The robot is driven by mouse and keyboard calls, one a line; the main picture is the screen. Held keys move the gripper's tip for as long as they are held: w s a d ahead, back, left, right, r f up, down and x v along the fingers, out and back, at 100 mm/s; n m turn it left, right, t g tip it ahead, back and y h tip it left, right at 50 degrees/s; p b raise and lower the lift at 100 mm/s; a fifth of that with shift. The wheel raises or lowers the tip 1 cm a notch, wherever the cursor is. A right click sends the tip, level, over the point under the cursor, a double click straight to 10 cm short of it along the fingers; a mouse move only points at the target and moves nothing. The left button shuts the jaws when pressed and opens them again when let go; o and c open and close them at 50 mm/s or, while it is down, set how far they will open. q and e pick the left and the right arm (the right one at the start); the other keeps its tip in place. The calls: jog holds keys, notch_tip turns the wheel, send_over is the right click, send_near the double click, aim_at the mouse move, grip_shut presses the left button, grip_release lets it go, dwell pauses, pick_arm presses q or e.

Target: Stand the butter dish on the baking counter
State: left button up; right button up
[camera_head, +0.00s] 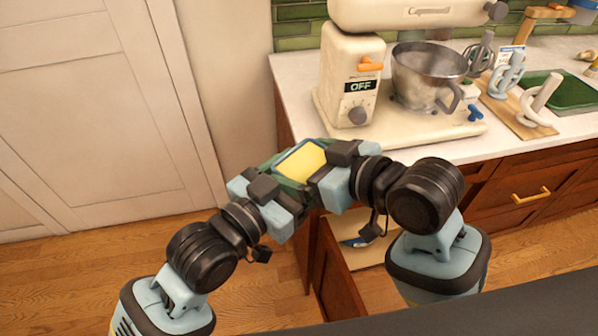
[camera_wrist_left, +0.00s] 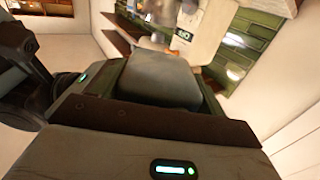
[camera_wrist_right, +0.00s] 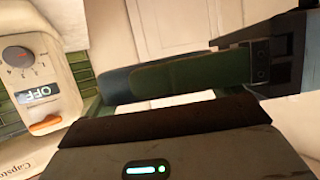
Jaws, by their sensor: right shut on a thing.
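A cream stand mixer (camera_head: 350,75) with a steel bowl (camera_head: 428,75) occupies the counter's left part. A board (camera_head: 515,112) with whisk-like tools and a green tray (camera_head: 560,95) lie to the right. An open compartment (camera_head: 340,280) is below. A narrow counter strip left of the mixer is bare.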

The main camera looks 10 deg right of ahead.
aim_at(308, 163)
pick_arm(q)
jog(key=c, duration=0.5)
jog(key=shift+r, duration=0.1)
jog(key=shift+c, duration=1)
pick_arm(e)
jog(key=o, duration=1)
jog(key=shift+r, duration=0.1)
notch_tip(308, 163, up, 10)
